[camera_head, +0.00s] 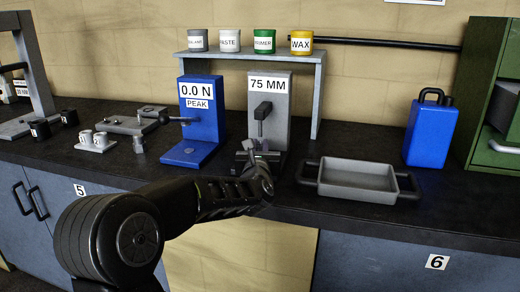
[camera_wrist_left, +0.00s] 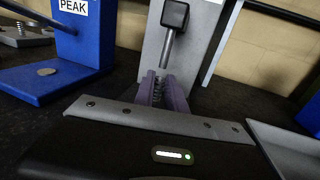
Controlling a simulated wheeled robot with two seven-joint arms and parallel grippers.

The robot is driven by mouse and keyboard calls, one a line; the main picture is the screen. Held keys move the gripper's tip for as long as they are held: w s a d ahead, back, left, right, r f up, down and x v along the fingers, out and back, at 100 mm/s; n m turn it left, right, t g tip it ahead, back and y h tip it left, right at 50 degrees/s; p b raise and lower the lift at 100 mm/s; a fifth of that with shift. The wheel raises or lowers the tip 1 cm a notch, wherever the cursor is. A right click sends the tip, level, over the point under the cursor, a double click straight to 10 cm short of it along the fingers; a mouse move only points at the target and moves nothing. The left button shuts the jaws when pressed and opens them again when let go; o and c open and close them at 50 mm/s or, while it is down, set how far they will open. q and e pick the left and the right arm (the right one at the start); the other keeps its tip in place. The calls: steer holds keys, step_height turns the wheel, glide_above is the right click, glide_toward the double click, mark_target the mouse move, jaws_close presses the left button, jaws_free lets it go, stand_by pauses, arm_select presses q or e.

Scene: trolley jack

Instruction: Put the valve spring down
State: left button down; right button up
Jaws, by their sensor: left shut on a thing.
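My left gripper (camera_head: 258,152) reaches in over the counter's front part, at the foot of the grey stand (camera_head: 283,88) labelled 75 MM. In the left wrist view its two purplish fingers (camera_wrist_left: 164,92) point at the stand's lower part, below a dark lever head on a grey rod (camera_wrist_left: 168,46). The fingers are shut on the valve spring (camera_wrist_left: 155,86), of which only a small ridged part shows between them. I cannot tell whether the spring touches the stand's base. My right gripper is not in view.
A blue stand (camera_head: 203,105) reading 0.0 N PEAK is left of the grey stand. A grey tray (camera_head: 357,194) with dark handles lies to the right. A shelf (camera_head: 316,60) with several labelled cans spans behind. A blue can (camera_head: 429,132) and green cabinet (camera_head: 485,75) stand far right.

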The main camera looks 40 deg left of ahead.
arm_select(q)
steer(key=shift+w+a+f, duration=0.15)
steer(key=shift+w+f, duration=0.05)
steer(key=shift+f, duration=0.55)
steer(key=shift+f+b, duration=0.2)
steer(key=shift+b, duration=0.15)
steer(key=c, duration=1.4)
jaws_free()
steer(key=shift+r, duration=0.1)
steer(key=shift+r+p, duration=0.3)
steer(key=shift+p, duration=0.25)
steer(key=b+v, duration=0.1)
steer(key=v, duration=0.5)
steer(key=b+v, duration=0.1)
steer(key=v, duration=0.5)
steer(key=shift+f, duration=0.25)
